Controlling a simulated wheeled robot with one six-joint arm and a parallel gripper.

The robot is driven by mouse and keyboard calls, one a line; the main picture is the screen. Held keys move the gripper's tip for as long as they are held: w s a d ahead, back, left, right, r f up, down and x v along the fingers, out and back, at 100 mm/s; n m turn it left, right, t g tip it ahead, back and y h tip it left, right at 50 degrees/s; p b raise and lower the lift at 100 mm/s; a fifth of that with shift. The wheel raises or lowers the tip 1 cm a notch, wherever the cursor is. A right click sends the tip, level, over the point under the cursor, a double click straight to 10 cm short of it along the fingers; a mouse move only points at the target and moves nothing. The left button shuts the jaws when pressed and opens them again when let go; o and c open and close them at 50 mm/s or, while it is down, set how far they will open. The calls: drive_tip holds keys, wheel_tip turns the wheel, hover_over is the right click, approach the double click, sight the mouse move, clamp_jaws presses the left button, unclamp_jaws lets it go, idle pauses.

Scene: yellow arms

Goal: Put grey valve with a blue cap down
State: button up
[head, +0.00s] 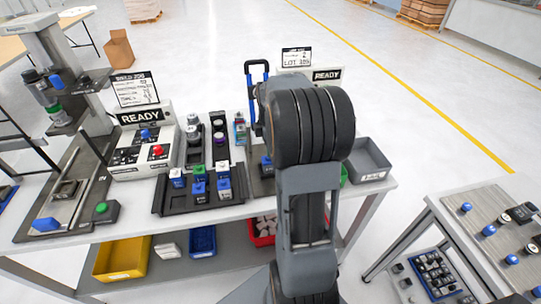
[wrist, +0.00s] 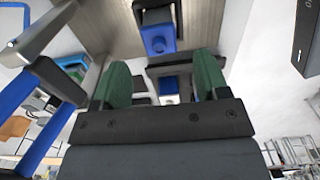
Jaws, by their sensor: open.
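In the wrist view my gripper (wrist: 163,82) is open, its two green fingers apart. A blue-capped part with a pale body (wrist: 168,86) shows in the gap between them, farther off; I cannot tell how far. Another blue-capped part (wrist: 158,40) sits in a dark holder above it in the picture. In the head view my arm hides the gripper. A blue-capped grey part (head: 266,163) shows just left of my arm, on a dark fixture. I cannot tell which is the task's valve.
A blue-handled frame (head: 256,85) stands close left of my arm, and a grey bin (head: 369,160) is right of it. A READY box (head: 142,150) and a press (head: 62,80) stand left. A side table (head: 485,235) with blue-capped parts is at right.

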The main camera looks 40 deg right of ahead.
wheel_tip(320, 180, up, 2)
drive_tip(key=shift+r, duration=0.1)
drive_tip(key=s+a+m+t, duration=0.1)
drive_tip(key=s+a+m, duration=0.3)
drive_tip(key=a, duration=0.3)
drive_tip(key=s+a+r+m+t, duration=0.1)
drive_tip(key=s+a+m, duration=0.3)
drive_tip(key=a, duration=0.2)
drive_tip(key=s+a+r+m+t, duration=0.1)
drive_tip(key=s+a+m, duration=0.3)
drive_tip(key=a, duration=0.3)
drive_tip(key=shift+a+r+m+t, duration=0.2)
drive_tip(key=shift+a+m+t, duration=0.15)
drive_tip(key=shift+m+t, duration=0.05)
drive_tip(key=shift+s, duration=0.1)
